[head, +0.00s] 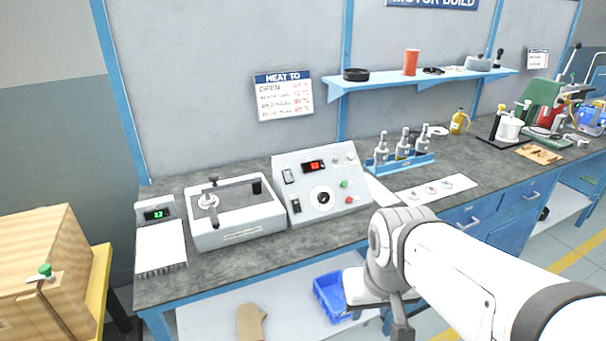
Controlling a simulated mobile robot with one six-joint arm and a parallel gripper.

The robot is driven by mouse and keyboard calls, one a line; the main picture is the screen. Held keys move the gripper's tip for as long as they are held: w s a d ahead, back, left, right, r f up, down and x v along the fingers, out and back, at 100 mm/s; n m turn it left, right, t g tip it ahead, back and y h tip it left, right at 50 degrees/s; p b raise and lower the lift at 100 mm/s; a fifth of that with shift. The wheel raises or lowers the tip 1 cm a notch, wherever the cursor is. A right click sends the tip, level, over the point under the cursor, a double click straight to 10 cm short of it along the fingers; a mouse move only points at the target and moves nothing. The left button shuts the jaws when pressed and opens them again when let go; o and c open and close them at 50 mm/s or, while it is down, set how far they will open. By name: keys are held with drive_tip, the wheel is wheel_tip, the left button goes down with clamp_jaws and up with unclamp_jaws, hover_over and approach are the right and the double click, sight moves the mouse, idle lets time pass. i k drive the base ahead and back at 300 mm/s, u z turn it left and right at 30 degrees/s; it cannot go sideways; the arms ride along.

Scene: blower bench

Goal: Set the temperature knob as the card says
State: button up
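The card (284,96) headed "HEAT TO" hangs on the back wall. It has several lines with red temperature figures, too small to read surely. Below and right of it, a grey control box (280,172) stands on the bench with a sloped front panel. A round dial knob (322,198), dark with a pale centre, sits low on that panel; its pointer setting is too small to read. A red digital display (314,167) is above the knob. My gripper (402,326) is at the bottom of the picture, right of and below the box, apart from the knob; its fingers are mostly hidden.
The panel also carries switches, a green button (344,184) and a red button (350,200). A lidded bath unit (240,226) and a scale (160,247) stand left of it. Bottles in a blue rack (414,160) and a white sheet (437,188) are right. A blue bin (331,299) is below.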

sight(323, 197)
drive_tip(key=z, duration=0.05)
drive_tip(key=i, duration=1)
drive_tip(key=u, duration=0.05)
